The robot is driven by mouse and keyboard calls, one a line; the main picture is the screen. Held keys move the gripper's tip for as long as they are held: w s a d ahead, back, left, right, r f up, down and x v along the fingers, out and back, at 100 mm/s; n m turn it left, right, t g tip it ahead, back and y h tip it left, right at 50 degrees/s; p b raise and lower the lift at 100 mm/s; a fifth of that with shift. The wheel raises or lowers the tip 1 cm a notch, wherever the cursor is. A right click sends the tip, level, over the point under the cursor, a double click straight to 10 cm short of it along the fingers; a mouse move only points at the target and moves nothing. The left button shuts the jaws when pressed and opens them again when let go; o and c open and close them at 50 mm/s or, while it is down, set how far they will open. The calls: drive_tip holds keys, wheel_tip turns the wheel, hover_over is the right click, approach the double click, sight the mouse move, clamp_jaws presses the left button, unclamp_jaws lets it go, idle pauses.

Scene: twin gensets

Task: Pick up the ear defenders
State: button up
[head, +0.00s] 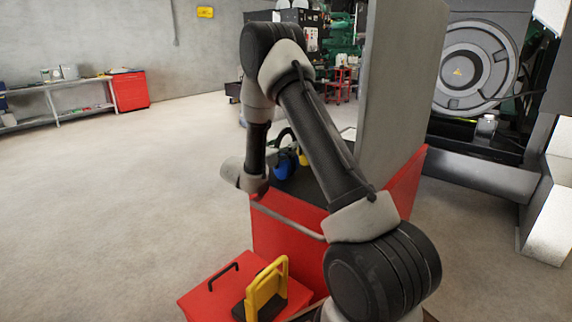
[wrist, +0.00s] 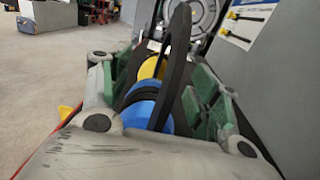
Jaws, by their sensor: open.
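The ear defenders (head: 284,166) have blue cups and a black headband, and rest on the dark top of the red cart (head: 285,225). In the wrist view the ear defenders (wrist: 147,112) show between the fingers of my gripper (wrist: 165,78), with the headband arching upward. The gripper is open, its green-padded fingers on either side and apart from the cups. A yellow part or object (wrist: 151,68) shows just beyond the blue cups; I cannot tell whether it belongs to them.
A grey upright panel (head: 390,90) rises beside the cart top on the right. A red box (head: 215,290) with a yellow-framed item (head: 265,290) stands low in front. Open concrete floor lies to the left. A genset (head: 475,70) stands at the right.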

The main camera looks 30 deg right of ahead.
drive_tip(key=shift+c, duration=0.2)
clamp_jaws()
drive_tip(key=shift+f, duration=0.1)
